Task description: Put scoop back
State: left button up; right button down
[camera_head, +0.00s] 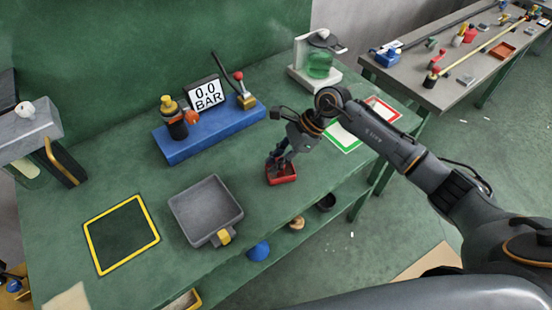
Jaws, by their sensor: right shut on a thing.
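My right gripper (279,162) reaches down over the green workbench and is shut on a small red open-topped thing, which looks like the scoop (284,178). The gripper's fingers hide part of it. It is at or just above the bench top, right of the grey square tray; I cannot tell whether it touches the bench. The grey tray (205,205) has a yellow tab at its front edge. My left gripper is not in view.
A yellow-outlined square (122,236) is left of the tray. A blue base (185,146) with a gauge reading 0.0 BAR stands behind. Green-outlined (345,148) and red-outlined (384,108) squares lie to the right. A shelf below holds small items, including a blue one (258,250).

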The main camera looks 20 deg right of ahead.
jog(key=shift+f, duration=0.15)
jog(key=c, duration=1.2)
grip_release()
jog(key=shift+r, duration=0.25)
jog(key=shift+d+r, duration=0.15)
jog(key=shift+d, duration=0.1)
jog(key=b+v, duration=0.4)
jog(key=v, duration=0.7)
jog(key=shift+r, duration=0.2)
